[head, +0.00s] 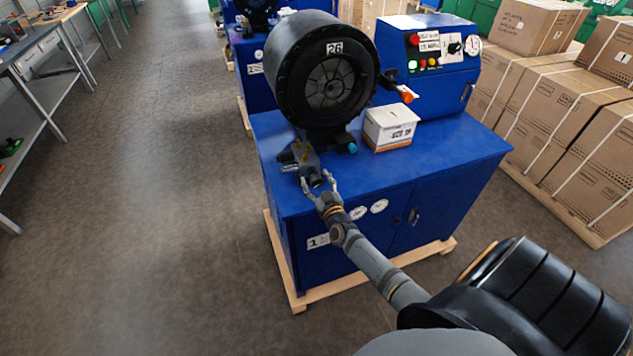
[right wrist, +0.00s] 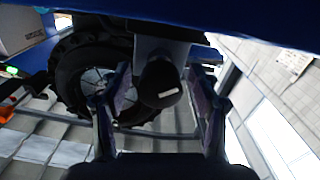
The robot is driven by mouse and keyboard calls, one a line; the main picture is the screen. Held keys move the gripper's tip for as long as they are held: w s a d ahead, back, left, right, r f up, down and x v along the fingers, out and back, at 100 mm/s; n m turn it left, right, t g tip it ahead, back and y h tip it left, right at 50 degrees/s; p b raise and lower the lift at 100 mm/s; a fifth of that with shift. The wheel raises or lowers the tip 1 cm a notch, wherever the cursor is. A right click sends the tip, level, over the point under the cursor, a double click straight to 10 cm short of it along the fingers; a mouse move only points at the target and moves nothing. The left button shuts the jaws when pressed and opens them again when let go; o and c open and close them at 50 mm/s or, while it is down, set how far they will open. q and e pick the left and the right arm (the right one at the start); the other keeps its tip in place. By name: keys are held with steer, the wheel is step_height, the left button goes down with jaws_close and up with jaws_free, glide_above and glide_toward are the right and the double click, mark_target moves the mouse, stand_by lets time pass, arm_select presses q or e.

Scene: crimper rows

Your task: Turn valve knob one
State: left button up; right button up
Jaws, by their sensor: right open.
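A dark valve knob (head: 315,181) sits on the front of a grey valve block (head: 303,158) at the front left edge of the blue machine's top (head: 400,170). In the right wrist view the knob (right wrist: 160,84) is black with a short white mark on its face. My right gripper (head: 319,183) is open at the knob, with its fingers reaching up on either side of it. In the right wrist view the fingers (right wrist: 160,100) stand left and right of the knob, with gaps showing. My left gripper is out of view.
A large black round crimper head marked 26 (head: 325,80) stands behind the valve block. A white box (head: 391,128) is to its right, with a control panel (head: 440,48) behind. Strapped cartons (head: 555,105) stand at right.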

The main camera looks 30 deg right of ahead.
steer(key=shift+c, duration=0.5)
steer(key=c, duration=1.1)
steer(key=shift+m, duration=0.4)
steer(key=m, duration=0.6)
steer(key=shift+m, duration=0.3)
steer(key=m, duration=0.3)
steer(key=shift+m+b, duration=0.3)
steer(key=shift+b, duration=0.1)
steer(key=shift+m+b, duration=0.35)
steer(key=shift+m, duration=1.55)
